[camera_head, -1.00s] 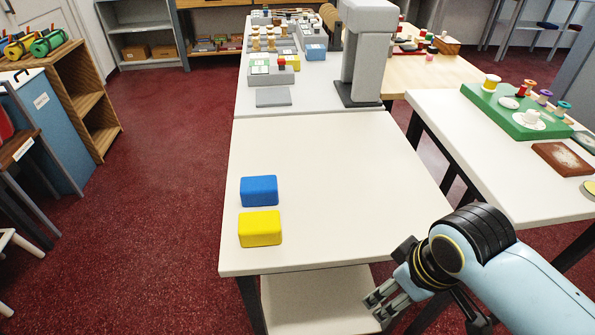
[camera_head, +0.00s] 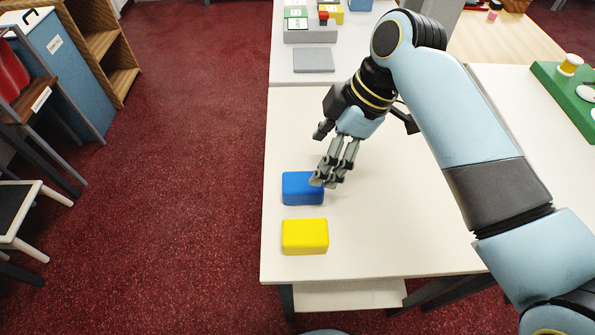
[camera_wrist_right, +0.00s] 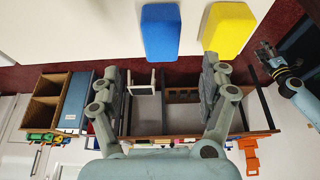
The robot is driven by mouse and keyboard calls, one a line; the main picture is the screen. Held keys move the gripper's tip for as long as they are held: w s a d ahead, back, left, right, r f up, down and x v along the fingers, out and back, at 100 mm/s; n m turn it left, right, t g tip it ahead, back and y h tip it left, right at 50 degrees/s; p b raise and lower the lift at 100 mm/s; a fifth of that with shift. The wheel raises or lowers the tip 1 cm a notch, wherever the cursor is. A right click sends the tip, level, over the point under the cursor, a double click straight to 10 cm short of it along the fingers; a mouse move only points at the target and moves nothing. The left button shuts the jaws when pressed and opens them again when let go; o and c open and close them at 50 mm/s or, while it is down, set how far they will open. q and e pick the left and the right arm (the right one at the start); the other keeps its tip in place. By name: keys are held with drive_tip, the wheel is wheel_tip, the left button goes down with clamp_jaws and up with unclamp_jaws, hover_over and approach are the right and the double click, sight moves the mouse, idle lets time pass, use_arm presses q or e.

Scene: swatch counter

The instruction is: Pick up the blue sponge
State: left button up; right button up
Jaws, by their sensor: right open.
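The blue sponge (camera_head: 298,190) lies flat on the near white table, just behind the yellow sponge (camera_head: 305,236). My right gripper (camera_head: 326,182) is open and empty. In the head view its fingertips overlap the right edge of the blue sponge and hide part of it. In the right wrist view the blue sponge (camera_wrist_right: 160,32) is beyond the spread fingers (camera_wrist_right: 166,82), apart from them, with the yellow sponge (camera_wrist_right: 229,30) to its right. My left gripper (camera_wrist_right: 266,52) shows small at the right of the wrist view; its jaw state is unclear.
The white table (camera_head: 390,240) is otherwise clear around the sponges. A grey pad (camera_head: 314,60) and swatch blocks stand on the counter behind. A side table with a green board (camera_head: 565,95) is at right. Shelves and a stool (camera_head: 20,215) stand at left.

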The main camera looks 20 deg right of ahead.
sight(304, 181)
drive_tip(key=x, duration=0.3)
drive_tip(key=shift+s+a+f, duration=0.2)
drive_tip(key=shift+s+f, duration=0.1)
drive_tip(key=shift+f, duration=0.05)
drive_tip(key=shift+w+a+f, duration=0.1)
drive_tip(key=shift+f, duration=0.15)
drive_tip(key=x, duration=0.5)
drive_tip(key=shift+w, duration=0.2)
drive_tip(key=c, duration=0.4)
use_arm(q)
drive_tip(key=shift+s+f, duration=0.1)
drive_tip(key=shift+s, duration=0.95)
use_arm(e)
drive_tip(key=c, duration=0.6)
